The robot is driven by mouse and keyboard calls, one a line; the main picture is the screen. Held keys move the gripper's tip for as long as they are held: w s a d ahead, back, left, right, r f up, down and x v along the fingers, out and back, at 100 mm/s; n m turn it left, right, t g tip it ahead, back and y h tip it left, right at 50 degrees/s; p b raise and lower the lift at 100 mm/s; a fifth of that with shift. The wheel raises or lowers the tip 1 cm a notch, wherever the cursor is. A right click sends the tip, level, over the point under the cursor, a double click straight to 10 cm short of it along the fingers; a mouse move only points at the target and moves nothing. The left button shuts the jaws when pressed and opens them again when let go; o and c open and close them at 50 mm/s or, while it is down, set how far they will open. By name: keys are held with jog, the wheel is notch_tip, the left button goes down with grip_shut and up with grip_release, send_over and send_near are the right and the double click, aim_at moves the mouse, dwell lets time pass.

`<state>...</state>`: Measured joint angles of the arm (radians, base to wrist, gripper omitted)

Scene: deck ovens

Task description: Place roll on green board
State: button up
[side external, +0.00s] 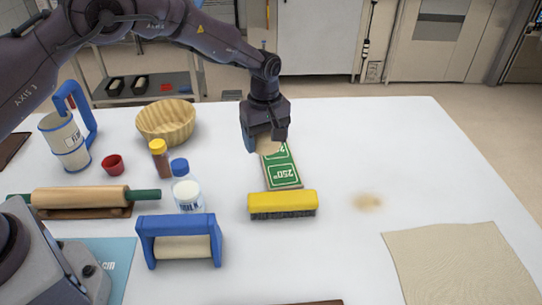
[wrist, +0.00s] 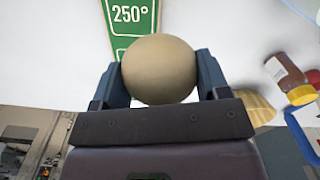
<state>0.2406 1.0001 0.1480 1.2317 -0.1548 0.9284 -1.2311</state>
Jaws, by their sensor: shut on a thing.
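A round beige roll (wrist: 160,70) is held between the two fingers of my gripper (wrist: 162,78) in the wrist view. In the side view my gripper (side external: 265,145) points down with the roll (side external: 268,147) partly hidden behind its fingers. In the wrist view the board (wrist: 131,18) shows just beyond the roll.
A yellow brush (side external: 283,203) lies at the board's near end. A white bottle with a blue cap (side external: 187,190), a brown bottle (side external: 159,160) and a wooden bowl (side external: 166,121) stand to the left. A beige cloth (side external: 458,262) lies at right. Table right of the board is mostly clear.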

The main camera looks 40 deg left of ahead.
aim_at(266, 174)
notch_tip(266, 174, down, 8)
jog(key=shift+f, duration=0.15)
dwell(0.3)
jog(key=o, duration=0.9)
jog(key=shift+f, duration=0.15)
notch_tip(266, 174, up, 13)
jog(key=shift+f, duration=0.2)
